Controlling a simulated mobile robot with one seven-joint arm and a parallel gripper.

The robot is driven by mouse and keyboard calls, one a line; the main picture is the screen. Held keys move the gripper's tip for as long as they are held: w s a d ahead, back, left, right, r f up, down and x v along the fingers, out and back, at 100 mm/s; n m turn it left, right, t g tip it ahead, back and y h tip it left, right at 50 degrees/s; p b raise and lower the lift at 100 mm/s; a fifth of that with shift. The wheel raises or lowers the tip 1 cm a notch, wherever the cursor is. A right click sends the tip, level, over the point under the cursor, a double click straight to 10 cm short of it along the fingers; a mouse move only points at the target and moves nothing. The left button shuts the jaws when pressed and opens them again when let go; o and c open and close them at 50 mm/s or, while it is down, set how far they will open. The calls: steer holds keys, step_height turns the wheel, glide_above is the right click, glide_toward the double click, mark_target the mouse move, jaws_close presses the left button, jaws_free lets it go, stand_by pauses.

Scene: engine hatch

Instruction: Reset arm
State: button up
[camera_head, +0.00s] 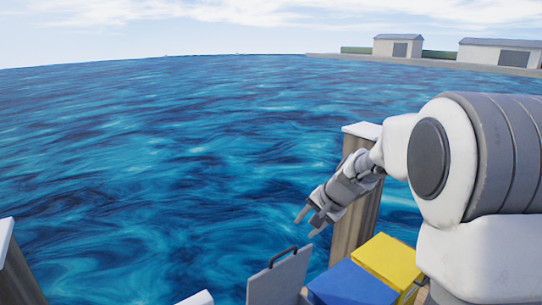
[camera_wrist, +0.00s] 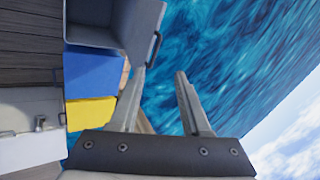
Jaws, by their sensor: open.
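My gripper (camera_head: 308,222) is open and empty, held out over the water to the left of a wooden post. In the wrist view its two fingers (camera_wrist: 161,75) stand apart with only water between them. A grey panel (camera_head: 280,280) with a dark handle (camera_head: 284,256) on its top edge stands upright below my gripper, apart from it. In the wrist view a grey box-like part (camera_wrist: 110,22) with a dark handle (camera_wrist: 154,48) lies beyond the left finger. The panel's lower part is cut off in the head view.
A blue box (camera_head: 350,287) and a yellow box (camera_head: 388,258) sit right of the panel. A white-capped post (camera_head: 352,215) stands close behind my gripper; another (camera_head: 15,272) is at left. Wooden planks (camera_wrist: 30,45) and a white panel with a latch (camera_wrist: 30,150) show in the wrist view. Open water lies beyond.

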steer(key=s+r+n+h, duration=0.1)
steer(key=s+r+n, duration=0.1)
steer(key=s+r, duration=0.35)
steer(key=s+r+n, duration=0.2)
steer(key=s+r, duration=0.1)
steer(key=s, duration=0.6)
steer(key=s+d+n+h, duration=0.2)
steer(key=s+d+n, duration=0.1)
steer(key=s, duration=1.4)
steer(key=shift+d+f+n+h, duration=0.2)
steer(key=shift+n+h, duration=0.1)
steer(key=shift+n, duration=0.1)
